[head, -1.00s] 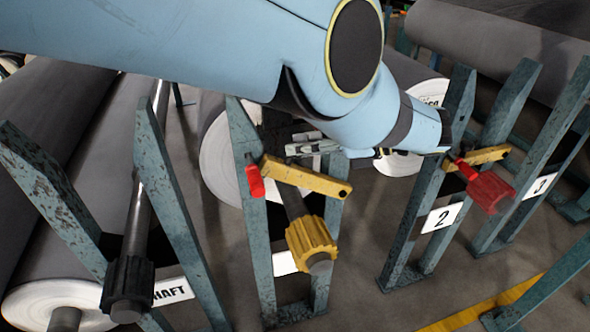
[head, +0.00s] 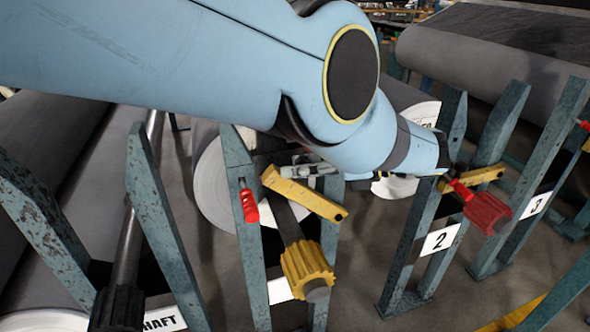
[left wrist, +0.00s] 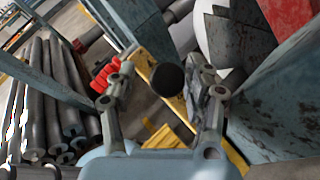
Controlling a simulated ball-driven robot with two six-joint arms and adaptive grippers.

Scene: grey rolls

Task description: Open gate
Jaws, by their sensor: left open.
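The nearest gate is a yellow bar (head: 306,194) that slants across between two worn teal posts. A red handle (head: 249,206) hangs at its left end on the left post. A shaft with a yellow ribbed knob (head: 307,268) sticks out below the bar. My left gripper (head: 307,171) is just behind and above the bar, partly hidden by my arm. In the left wrist view its two fingers (left wrist: 166,88) are apart, with the yellow bar (left wrist: 143,66) showing between them. The red handle (left wrist: 104,76) is close by the left finger; contact is unclear. My right gripper is not in view.
Another gate with a yellow bar (head: 474,178) and red knob (head: 487,212) stands at the post with the number 2 sign (head: 440,240). Large grey rolls (head: 480,60) lie behind. Teal posts (head: 165,235) crowd both sides.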

